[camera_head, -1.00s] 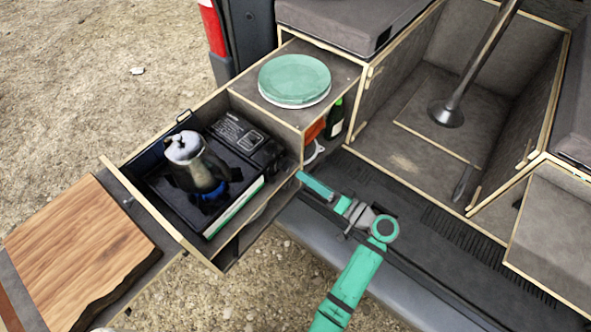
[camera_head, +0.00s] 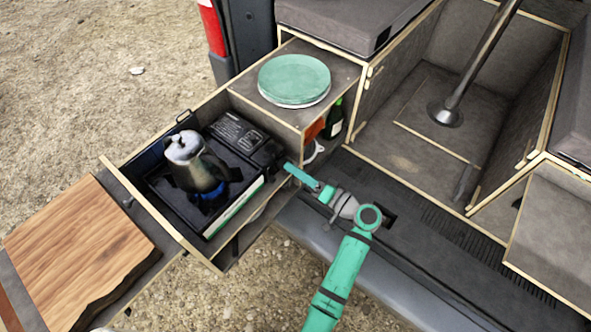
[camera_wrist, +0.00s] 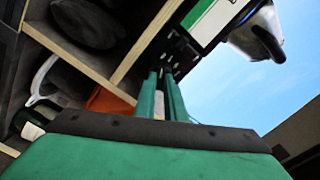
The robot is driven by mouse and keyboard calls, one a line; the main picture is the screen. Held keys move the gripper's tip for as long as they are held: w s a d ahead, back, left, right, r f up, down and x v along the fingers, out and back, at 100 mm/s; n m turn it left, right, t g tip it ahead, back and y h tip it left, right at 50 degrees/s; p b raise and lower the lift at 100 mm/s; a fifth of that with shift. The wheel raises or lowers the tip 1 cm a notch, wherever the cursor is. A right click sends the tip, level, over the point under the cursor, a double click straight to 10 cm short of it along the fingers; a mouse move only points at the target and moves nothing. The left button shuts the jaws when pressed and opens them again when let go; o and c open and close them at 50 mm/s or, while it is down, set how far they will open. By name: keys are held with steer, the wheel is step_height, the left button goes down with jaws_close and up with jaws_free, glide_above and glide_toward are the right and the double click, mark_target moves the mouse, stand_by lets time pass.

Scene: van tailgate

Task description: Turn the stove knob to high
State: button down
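The black camping stove (camera_head: 165,196) sits in the pulled-out drawer, with a metal moka pot (camera_head: 196,163) on its burner and a blue glow under the pot. My gripper (camera_head: 288,167) is at the stove's right end, by its control side. In the wrist view its two green fingers (camera_wrist: 162,75) are a little apart, with a narrow dark gap between them. Their tips are close to small dark parts (camera_wrist: 178,48) on the stove's end. I cannot tell which of these is the knob, or whether the fingers touch it. The knob is not distinct in the head view.
The wooden drawer wall (camera_head: 150,215) surrounds the stove. Green plates (camera_head: 294,79) sit on the cabinet beside it. A bottle (camera_head: 334,118) and an orange item (camera_head: 315,130) stand in the shelf below. A wooden board (camera_head: 75,255) lies at left. Room is open above the bumper.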

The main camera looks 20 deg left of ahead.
steer(key=m, duration=0.5)
stand_by(0.3)
steer(key=c, duration=1.8)
jaws_free()
steer(key=shift+d, duration=0.1)
steer(key=v, duration=1)
steer(key=shift+s+d, duration=0.1)
steer(key=shift+d, duration=0.2)
